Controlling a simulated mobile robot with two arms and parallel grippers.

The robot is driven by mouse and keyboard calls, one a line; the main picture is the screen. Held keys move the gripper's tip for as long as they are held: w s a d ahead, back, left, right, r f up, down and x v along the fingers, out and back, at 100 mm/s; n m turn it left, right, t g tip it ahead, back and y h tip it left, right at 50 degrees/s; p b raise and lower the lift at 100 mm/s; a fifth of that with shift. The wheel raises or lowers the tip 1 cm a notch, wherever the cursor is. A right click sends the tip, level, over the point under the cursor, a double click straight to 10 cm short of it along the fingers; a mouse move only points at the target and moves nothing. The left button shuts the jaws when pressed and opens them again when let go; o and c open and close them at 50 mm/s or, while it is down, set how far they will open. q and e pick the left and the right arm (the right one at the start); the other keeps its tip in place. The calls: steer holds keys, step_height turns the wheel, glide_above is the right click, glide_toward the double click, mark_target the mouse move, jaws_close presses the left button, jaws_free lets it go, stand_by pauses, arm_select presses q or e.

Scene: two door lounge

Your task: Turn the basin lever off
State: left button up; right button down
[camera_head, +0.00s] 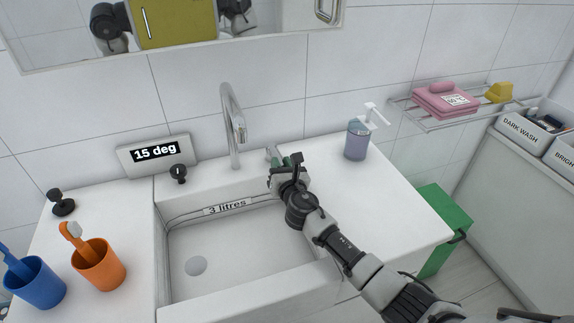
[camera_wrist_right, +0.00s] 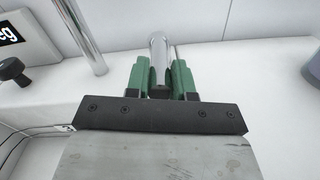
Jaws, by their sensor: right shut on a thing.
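The basin (camera_head: 240,262) is white, with a "3 litres" mark on its inner back wall. A chrome tap spout (camera_head: 229,125) rises behind it. The metal basin lever (camera_wrist_right: 158,60) stands right of the spout in the right wrist view, between the green fingers of my right gripper (camera_wrist_right: 159,78). In the head view the right gripper (camera_head: 286,160) is at the basin's back right corner, shut on the lever and hiding most of it. No water shows under the spout. My left gripper is not seen directly at the basin.
A dark knob (camera_head: 178,173) and a "15 deg" display (camera_head: 155,153) are left of the spout. A soap dispenser (camera_head: 358,138) stands right of my gripper. Orange (camera_head: 99,266) and blue (camera_head: 36,284) cups are at the left. A green box (camera_head: 446,215) is beside the counter.

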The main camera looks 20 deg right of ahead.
steer(key=c, duration=1)
jaws_free()
steer(key=shift+s, duration=0.1)
steer(key=s, duration=1)
steer(key=shift+s+p, duration=0.35)
steer(key=shift+p, duration=0.05)
